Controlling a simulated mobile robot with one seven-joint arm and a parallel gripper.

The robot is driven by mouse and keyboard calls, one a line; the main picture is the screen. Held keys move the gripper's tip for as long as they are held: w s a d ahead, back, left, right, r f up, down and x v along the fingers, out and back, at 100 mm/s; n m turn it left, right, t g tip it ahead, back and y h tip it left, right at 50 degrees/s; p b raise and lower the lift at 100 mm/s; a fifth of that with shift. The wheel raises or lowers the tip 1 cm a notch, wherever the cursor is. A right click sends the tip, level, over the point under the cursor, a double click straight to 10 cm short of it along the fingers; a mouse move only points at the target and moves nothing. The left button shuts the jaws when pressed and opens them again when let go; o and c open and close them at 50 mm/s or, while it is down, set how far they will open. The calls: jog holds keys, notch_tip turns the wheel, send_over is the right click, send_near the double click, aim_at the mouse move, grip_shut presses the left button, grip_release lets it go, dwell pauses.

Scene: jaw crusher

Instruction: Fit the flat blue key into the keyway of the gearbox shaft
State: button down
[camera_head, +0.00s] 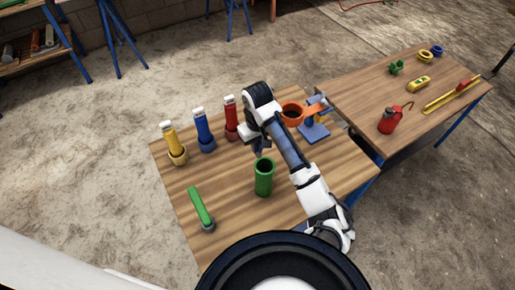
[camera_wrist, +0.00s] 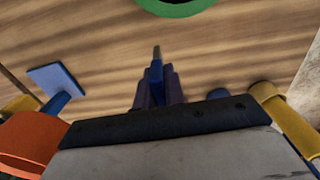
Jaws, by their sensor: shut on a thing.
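My gripper (camera_wrist: 156,92) points down over the near wooden table and is shut on a narrow blue piece, which I take to be the blue key (camera_wrist: 156,72). The piece is seen nearly end-on, with a grey tip, so its flat shape is hard to make out. In the head view my gripper (camera_head: 258,152) is small, just above and behind an upright green tube (camera_head: 264,178). The tube's round rim (camera_wrist: 176,6) shows at the top of the wrist view, apart from the key. I cannot make out a gearbox shaft or keyway in either view.
Yellow (camera_head: 172,140), blue (camera_head: 204,132) and red (camera_head: 231,120) bottles stand along the table's back left. A green-handled thing (camera_head: 200,207) lies at the front left. An orange ring (camera_head: 292,114) and blue stand (camera_head: 314,131) are at the back right. A second table (camera_head: 440,105) holds tools.

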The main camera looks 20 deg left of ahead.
notch_tip(320, 180, up, 14)
jog(key=p, duration=0.1)
jog(key=shift+f+p, duration=0.2)
jog(key=shift+p, duration=0.2)
